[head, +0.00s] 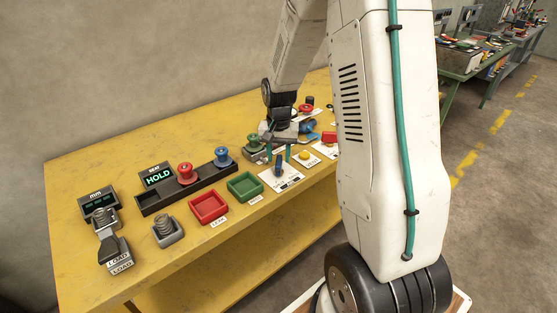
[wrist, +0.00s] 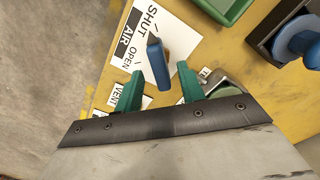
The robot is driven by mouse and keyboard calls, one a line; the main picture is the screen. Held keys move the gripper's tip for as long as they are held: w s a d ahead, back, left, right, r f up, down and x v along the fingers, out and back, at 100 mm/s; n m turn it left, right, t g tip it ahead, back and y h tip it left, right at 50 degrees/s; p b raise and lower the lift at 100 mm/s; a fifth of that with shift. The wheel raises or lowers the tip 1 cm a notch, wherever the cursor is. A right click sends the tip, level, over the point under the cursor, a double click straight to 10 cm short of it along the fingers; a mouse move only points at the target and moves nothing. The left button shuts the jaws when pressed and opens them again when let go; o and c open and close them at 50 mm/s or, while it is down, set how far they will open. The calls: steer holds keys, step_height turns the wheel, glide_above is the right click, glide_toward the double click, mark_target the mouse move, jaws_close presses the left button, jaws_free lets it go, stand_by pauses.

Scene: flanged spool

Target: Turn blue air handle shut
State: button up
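The blue air handle (wrist: 158,66) stands on a white card (wrist: 188,46) marked SHUT, AIR and OPEN. In the wrist view its long side runs nearly up and down, its upper end close to the printed words. The handle also shows small in the head view (head: 278,170), under my gripper. My gripper (wrist: 161,82) is open, its green fingers apart on either side of the handle's lower part. Gaps show between the handle and both fingers in the wrist view; I cannot tell how deep the fingertips reach.
A green tray (head: 244,187) and a red tray (head: 208,207) lie left of the card. A dark rack with red and blue spools (head: 222,156) and a HOLD display (head: 158,177) stand behind. A VENT label (wrist: 128,95) lies near one finger. The yellow bench's (head: 85,160) back left is clear.

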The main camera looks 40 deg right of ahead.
mark_target(279, 160)
step_height(279, 160, up, 6)
steer(key=shift+f, duration=0.25)
stand_by(0.5)
steer(key=s+a+r+n, duration=0.3)
steer(key=s+a+r, duration=0.2)
steer(key=s, duration=0.4)
steer(key=s+a+r+n+t, duration=0.1)
steer(key=s+a+r+n, duration=0.2)
steer(key=s, duration=0.6)
steer(key=s+a+r+n, duration=0.2)
steer(key=s+a+r, duration=0.6)
steer(key=s+a, duration=0.1)
steer(key=shift+n, duration=0.4)
